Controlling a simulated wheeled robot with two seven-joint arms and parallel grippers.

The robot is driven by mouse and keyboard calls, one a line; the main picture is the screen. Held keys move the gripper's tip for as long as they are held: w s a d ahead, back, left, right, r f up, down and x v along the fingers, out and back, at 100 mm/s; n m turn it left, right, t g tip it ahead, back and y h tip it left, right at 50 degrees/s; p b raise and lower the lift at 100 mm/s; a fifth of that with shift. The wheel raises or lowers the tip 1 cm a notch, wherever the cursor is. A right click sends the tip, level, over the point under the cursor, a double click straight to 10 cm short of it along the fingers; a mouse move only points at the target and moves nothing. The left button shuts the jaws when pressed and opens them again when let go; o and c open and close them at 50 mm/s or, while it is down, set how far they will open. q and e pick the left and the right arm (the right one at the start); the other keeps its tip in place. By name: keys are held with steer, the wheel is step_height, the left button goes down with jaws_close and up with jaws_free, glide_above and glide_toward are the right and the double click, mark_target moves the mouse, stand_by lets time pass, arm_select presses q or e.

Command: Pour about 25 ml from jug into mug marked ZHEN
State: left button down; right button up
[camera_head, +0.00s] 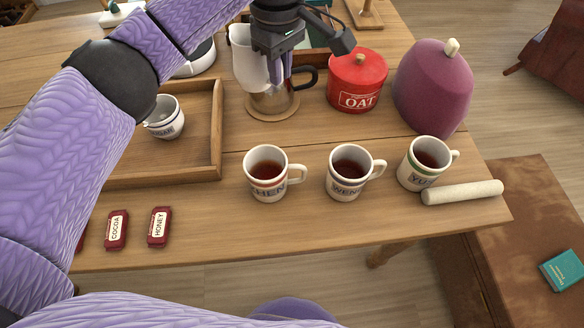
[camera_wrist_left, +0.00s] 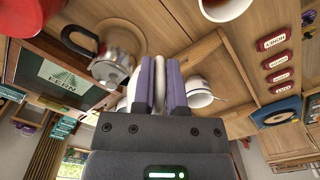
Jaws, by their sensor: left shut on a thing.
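The white jug (camera_head: 248,60) is upright at the back middle, its spout toward the left. My left gripper (camera_head: 284,76) is at its right side, shut on its handle, which shows as a pale strip (camera_wrist_left: 159,84) between the fingers in the left wrist view. The mug marked ZHEN (camera_head: 267,188) stands on the table in front, with dark red liquid inside and its handle to the right. A mug with red liquid (camera_wrist_left: 224,8) shows at the top of the left wrist view, its lettering unseen. The jug's contents are hidden. My right gripper is not in view.
A metal pot (camera_head: 272,101) with a black handle stands on a round mat below the jug. The WEN mug (camera_head: 349,187), another mug (camera_head: 420,178), a red OAT tin (camera_head: 358,96), a purple cosy (camera_head: 432,90) and a pale roll (camera_head: 462,192) stand right. A wooden tray (camera_head: 213,130) holds a sugar cup (camera_head: 165,122).

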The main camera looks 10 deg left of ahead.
arm_select(q)
steer(key=w+d+f+n+b, duration=0.1)
steer(key=d+f+n+b, duration=0.1)
steer(key=d+f+n, duration=0.1)
steer(key=w+d+f+n+b, duration=0.1)
steer(key=d+f+n+b, duration=0.2)
steer(key=f+n, duration=0.2)
steer(key=w+d+f+n+b, duration=0.1)
steer(key=d+f+n+b, duration=0.1)
steer(key=n, duration=0.6)
steer(key=shift+w+d+f+b, duration=0.15)
steer(key=shift+w+d+f, duration=0.1)
steer(key=shift+f, duration=0.35)
steer(key=shift+w+d+f+b, duration=0.15)
steer(key=shift+d+f, duration=0.05)
steer(key=shift+f, duration=0.35)
steer(key=shift+s+d+f+n, duration=0.1)
steer(key=shift+d+f+n, duration=0.15)
steer(key=shift+n, duration=0.25)
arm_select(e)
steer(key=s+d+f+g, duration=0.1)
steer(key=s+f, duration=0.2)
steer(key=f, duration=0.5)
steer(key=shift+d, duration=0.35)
